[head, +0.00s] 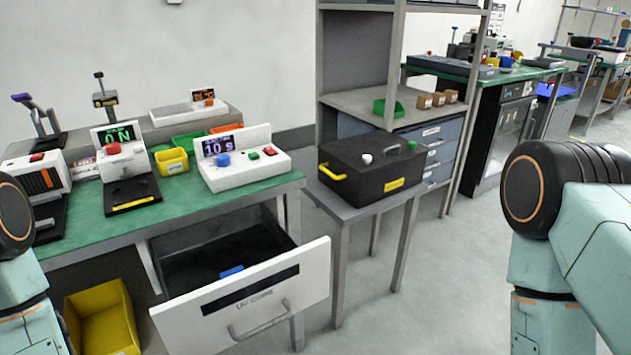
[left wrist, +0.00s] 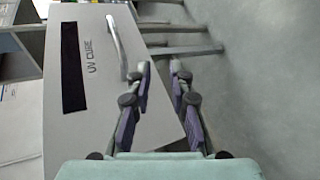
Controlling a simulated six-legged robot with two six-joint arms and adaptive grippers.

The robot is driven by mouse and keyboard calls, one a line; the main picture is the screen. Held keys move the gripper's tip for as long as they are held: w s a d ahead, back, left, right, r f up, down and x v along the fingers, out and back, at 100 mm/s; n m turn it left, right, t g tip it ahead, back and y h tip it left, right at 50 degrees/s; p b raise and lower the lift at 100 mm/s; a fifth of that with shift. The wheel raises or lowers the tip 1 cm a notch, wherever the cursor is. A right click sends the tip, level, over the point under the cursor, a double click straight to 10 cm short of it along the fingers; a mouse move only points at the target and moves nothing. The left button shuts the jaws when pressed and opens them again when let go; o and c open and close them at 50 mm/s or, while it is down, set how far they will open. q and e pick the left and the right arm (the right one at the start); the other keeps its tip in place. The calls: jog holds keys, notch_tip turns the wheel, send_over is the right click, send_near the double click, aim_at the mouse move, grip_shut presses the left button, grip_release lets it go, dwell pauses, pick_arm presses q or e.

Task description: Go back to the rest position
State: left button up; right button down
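My left gripper (left wrist: 161,72) shows in the left wrist view with its two fingers apart and nothing between them. It is in front of the white drawer front (left wrist: 85,115) marked UV CURE, below and to the right of the drawer's handle (left wrist: 117,45) in that picture. In the head view the UV CURE drawer (head: 310,283) stands pulled open under the green bench, with a blue item (head: 231,271) inside. Parts of both my arms show at the left and right edges of the head view, but neither gripper shows there.
A green-topped bench (head: 185,205) carries a white timer box (head: 270,165) and other devices. A black case (head: 372,175) sits on a small table right of the drawer. A yellow bin (head: 103,322) is below the bench. The floor (head: 440,290) at centre right is clear.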

pick_arm(q)
jog(key=s+a+f+m+g+y, duration=0.2)
jog(key=s+f+m+g+y, duration=0.25)
jog(key=s+f+m, duration=0.3)
jog(key=s+a+r+m+g+y, duration=0.1)
jog(key=s+a+m+g+y, duration=0.1)
jog(key=s+g, duration=0.4)
jog(key=s+m+y+p, duration=0.1)
jog(key=s+m, duration=0.1)
jog(key=s, duration=0.3)
jog(key=shift+s+r, duration=0.2)
jog(key=shift+s, duration=0.2)
jog(key=shift+m, duration=0.25)
